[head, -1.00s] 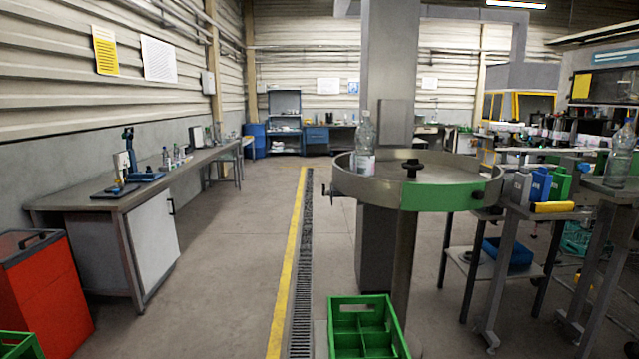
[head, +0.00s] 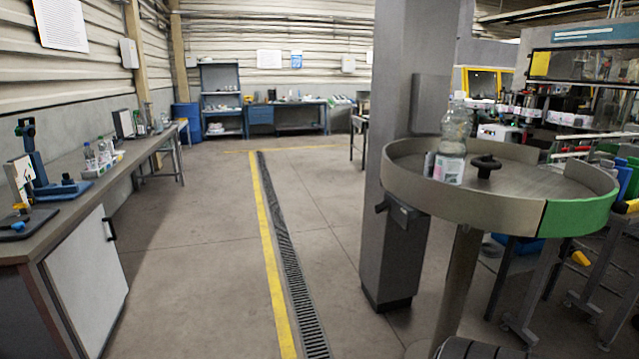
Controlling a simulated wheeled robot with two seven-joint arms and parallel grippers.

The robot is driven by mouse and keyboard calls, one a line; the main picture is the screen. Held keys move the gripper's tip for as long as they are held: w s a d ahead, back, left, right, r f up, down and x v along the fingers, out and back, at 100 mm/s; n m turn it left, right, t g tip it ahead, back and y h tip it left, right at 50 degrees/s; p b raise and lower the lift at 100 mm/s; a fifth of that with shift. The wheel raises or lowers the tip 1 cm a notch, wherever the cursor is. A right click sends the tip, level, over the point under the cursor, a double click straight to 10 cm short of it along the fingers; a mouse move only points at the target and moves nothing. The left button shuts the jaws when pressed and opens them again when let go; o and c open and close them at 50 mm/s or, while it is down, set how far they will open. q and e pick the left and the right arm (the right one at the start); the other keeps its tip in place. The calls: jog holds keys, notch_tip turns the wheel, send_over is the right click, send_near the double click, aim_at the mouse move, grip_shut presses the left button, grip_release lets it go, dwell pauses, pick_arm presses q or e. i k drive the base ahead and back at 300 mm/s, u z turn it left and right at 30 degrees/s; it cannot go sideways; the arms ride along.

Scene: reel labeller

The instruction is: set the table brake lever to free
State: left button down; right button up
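The round table (head: 500,213) stands at the right on a grey post, with a raised metal rim and a green section at its front right. A small dark box with a short stub (head: 402,213) sits under the rim's left side; it may be the brake lever, but its setting cannot be read. A black knob (head: 486,168) stands at the middle of the table top. A clear bottle with a label (head: 455,130) stands upright inside the rim, left of the knob. Neither of my grippers is in view.
A thick grey column (head: 402,100) rises just behind the table. A workbench (head: 70,205) with a white cabinet runs along the left. The floor between, with a yellow line (head: 268,240) and drain grate (head: 285,250), is clear. A dark ribbed shape fills the bottom edge, right of centre.

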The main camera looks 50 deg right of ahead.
aim_at(385, 206)
jog(key=i, duration=1)
jog(key=z, duration=3.6)
jog(key=i, duration=0.5)
jog(key=z, duration=0.1)
